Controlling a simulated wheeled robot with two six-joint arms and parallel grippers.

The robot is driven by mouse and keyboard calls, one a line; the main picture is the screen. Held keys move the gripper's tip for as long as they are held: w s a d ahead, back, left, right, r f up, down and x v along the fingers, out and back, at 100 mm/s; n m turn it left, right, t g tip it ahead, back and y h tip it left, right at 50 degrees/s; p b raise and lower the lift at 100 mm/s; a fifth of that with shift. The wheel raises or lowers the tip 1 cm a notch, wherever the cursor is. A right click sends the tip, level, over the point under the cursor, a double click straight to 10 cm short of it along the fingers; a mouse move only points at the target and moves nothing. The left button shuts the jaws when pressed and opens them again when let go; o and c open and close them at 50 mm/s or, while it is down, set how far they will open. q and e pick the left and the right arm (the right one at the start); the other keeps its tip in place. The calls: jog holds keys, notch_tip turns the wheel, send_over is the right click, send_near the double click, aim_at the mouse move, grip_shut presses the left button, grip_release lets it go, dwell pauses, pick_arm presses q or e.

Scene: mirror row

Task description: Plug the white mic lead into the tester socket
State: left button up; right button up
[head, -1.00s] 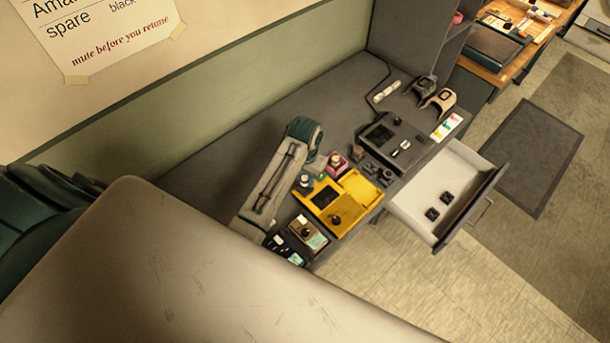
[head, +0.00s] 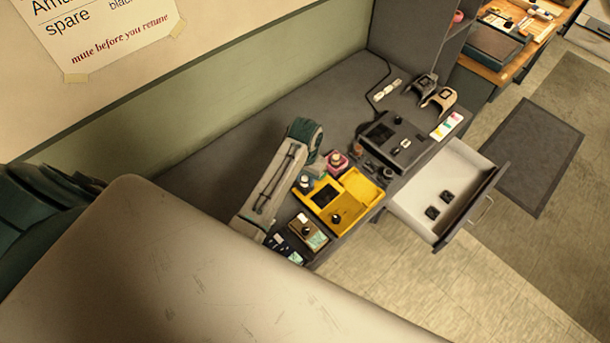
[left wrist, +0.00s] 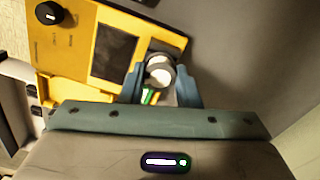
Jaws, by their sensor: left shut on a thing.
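The yellow tester (head: 365,188) lies on the grey desk, with a dark screen and a black knob. It fills the upper left of the left wrist view (left wrist: 72,45). My left gripper (head: 306,182) is low at the tester's left edge, by the screen end. In the left wrist view its blue fingers (left wrist: 160,82) are shut on a round, white-faced piece with a dark rim (left wrist: 160,68), which looks like the white mic lead's plug. Its cable cannot be traced. The socket cannot be made out, nor whether the piece touches the tester. My right gripper is out of view.
A small pink-topped item (head: 337,161) stands close behind the tester. A brown-topped box (head: 309,232) stands in front. A dark device (head: 392,138) lies farther right. An open white drawer (head: 420,210) juts from the desk. The back left desktop is clear.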

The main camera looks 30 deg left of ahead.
pick_arm(q)
jog(key=shift+f, duration=0.5)
jog(key=o, duration=1)
jog(key=shift+o, duration=0.2)
jog(key=shift+r+b, duration=0.4)
jog(key=shift+r, duration=0.2)
notch_tip(320, 180, up, 7)
jog(key=shift+r+b, duration=0.1)
jog(key=shift+b, duration=0.7)
jog(key=shift+r+p, duration=0.7)
jog(key=shift+p, duration=0.2)
jog(key=shift+r+p, duration=0.5)
jog(key=shift+r, duration=0.05)
